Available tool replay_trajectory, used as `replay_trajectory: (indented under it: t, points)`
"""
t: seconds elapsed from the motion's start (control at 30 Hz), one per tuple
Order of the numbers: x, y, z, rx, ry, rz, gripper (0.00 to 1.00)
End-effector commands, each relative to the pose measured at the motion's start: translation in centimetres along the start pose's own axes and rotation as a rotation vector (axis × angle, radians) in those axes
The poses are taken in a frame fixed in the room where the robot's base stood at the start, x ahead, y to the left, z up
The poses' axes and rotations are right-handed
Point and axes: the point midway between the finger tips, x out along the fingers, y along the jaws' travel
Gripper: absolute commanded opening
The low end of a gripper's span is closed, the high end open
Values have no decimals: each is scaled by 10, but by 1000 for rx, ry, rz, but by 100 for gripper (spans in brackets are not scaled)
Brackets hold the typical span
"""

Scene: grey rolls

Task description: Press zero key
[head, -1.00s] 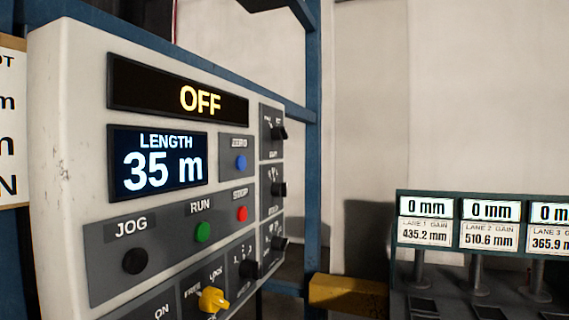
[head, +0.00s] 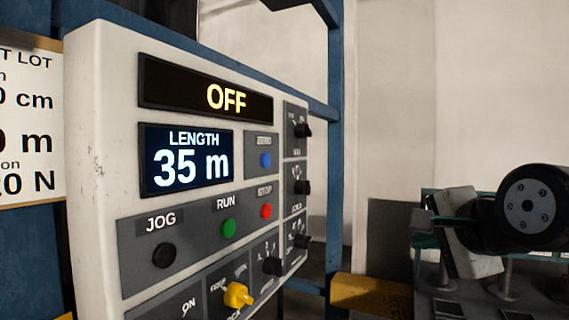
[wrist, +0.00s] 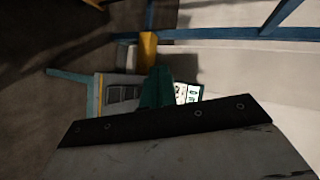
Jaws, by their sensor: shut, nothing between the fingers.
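The zero key is a round blue button (head: 265,160) on the white control box, under a small label that is hard to read at this angle. It sits right of the length display (head: 186,160), which reads 35 m. My gripper (head: 424,222) is at the right of the head view, well right of the box and apart from the key. It is shut and empty, seen partly from the side. In the wrist view a grey part of my own with a black edge fills the bottom, and the blue key is not visible there.
A black JOG button (head: 163,255), green RUN button (head: 229,229) and red STOP button (head: 266,211) sit close to the key. A yellow knob (head: 238,295) and several black knobs stick out. The upper display (head: 206,88) reads OFF. A blue post (head: 334,150) stands behind.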

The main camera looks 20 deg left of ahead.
Motion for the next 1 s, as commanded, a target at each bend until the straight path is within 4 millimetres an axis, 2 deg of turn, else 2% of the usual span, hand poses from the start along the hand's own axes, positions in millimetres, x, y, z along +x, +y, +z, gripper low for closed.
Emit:
replay_trajectory:
  t: [0.03, 0.1, 0.2, 0.33, 0.5, 0.87, 1.0]
  points:
    - [12, -26, 21, 95, -35, -78, 0]
    - [21, -61, 45, 250, -87, -186, 0]
    - [28, -101, 77, 446, -174, -307, 0]
    - [28, -135, 106, 630, -275, -408, 0]
    - [27, -153, 121, 730, -336, -456, 0]
    - [27, -154, 122, 737, -338, -458, 0]
    - [32, -156, 129, 737, -339, -456, 0]
